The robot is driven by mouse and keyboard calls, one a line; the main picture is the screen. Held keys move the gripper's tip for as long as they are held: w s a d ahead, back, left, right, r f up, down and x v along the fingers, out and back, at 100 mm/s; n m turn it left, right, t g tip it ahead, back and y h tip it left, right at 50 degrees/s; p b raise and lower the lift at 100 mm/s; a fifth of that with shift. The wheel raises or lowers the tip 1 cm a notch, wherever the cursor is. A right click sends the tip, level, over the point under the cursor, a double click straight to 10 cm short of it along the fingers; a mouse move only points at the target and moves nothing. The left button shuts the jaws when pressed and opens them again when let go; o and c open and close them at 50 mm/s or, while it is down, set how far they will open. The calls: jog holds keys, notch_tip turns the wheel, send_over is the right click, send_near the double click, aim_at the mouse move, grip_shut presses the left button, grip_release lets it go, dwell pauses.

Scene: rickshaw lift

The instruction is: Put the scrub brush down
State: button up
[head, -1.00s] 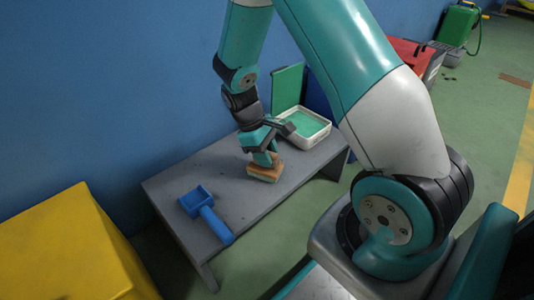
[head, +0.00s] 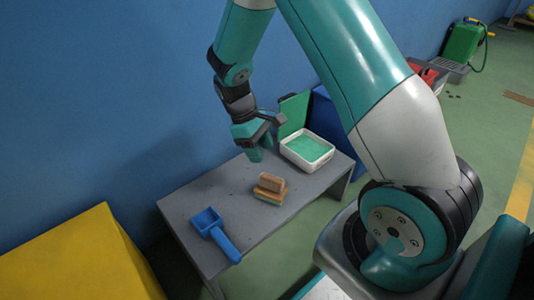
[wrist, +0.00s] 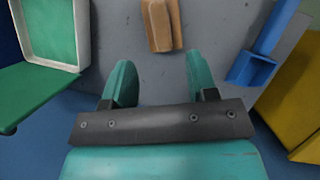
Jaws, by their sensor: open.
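The scrub brush (head: 270,187), with a brown wooden body, rests on the grey bench (head: 190,190) near its middle. It also shows at the top of the wrist view (wrist: 162,24). My gripper (head: 261,149) is above the bench, up and behind the brush, apart from it. In the wrist view its two teal fingers (wrist: 158,84) are spread with nothing between them.
A blue scoop (head: 215,234) lies on the bench left of the brush. A white tray with a green inside (head: 324,163) stands at the right end, a green panel (head: 293,113) behind it. A yellow box (head: 75,262) is at lower left. A blue wall backs the bench.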

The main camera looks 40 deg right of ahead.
jog(key=s+a+r+n+t+y, duration=0.1)
jog(key=s+a+r+t+y, duration=0.3)
jog(key=a+r, duration=0.8)
jog(key=s+a+r+y, duration=0.1)
jog(key=s+a+r, duration=0.2)
jog(key=s, duration=0.4)
jog(key=s+a+r+n+y, duration=0.1)
jog(key=s+a+r, duration=0.3)
jog(key=s+r, duration=0.2)
jog(key=shift+s+a, duration=0.2)
jog(key=shift+s, duration=1.05)
jog(key=shift+r, duration=0.1)
notch_tip(320, 180, up, 49)
jog(key=p, duration=4.9)
